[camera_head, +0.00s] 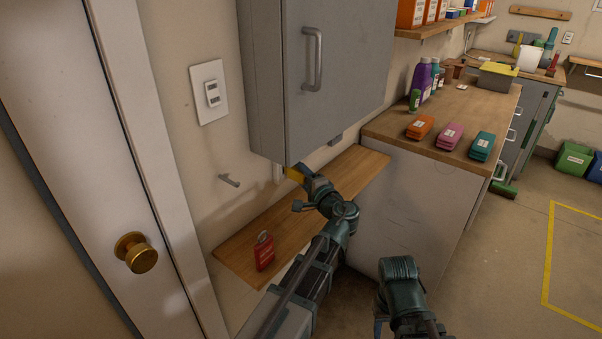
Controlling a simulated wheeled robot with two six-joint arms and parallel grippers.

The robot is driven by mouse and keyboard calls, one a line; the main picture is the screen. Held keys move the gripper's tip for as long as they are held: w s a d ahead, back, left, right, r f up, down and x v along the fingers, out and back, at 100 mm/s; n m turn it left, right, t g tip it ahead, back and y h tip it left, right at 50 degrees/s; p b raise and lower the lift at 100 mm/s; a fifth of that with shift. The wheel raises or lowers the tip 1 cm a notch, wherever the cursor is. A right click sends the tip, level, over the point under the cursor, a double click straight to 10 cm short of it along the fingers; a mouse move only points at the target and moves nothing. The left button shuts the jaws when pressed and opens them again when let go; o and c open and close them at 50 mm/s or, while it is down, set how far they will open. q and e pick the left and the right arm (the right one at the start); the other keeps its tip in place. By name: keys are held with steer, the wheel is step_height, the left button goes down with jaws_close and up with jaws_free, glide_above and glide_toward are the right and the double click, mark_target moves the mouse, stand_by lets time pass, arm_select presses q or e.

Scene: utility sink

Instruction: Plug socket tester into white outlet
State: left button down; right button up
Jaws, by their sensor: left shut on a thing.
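My left gripper (301,171) is at the wall below the grey cabinet, shut on a small yellow socket tester (293,175). The tester points left toward the wall, and most of it is hidden by the fingers. A white outlet (278,173) shows as a narrow strip on the wall just left of the tester, under the cabinet's lower edge. The two are very close; I cannot tell whether they touch or whether the prongs are in.
A wooden shelf (240,253) runs below the gripper, with a red container (264,251) on it. The grey cabinet (325,65) hangs directly above. A wall hook (229,180) and white switch plate (209,92) are left. A wood-topped counter (385,125) stands right.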

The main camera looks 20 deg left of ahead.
arm_select(q)
steer(key=shift+w+a, duration=0.15)
steer(key=shift+a, duration=0.3)
steer(key=shift+c, duration=1.7)
jaws_free()
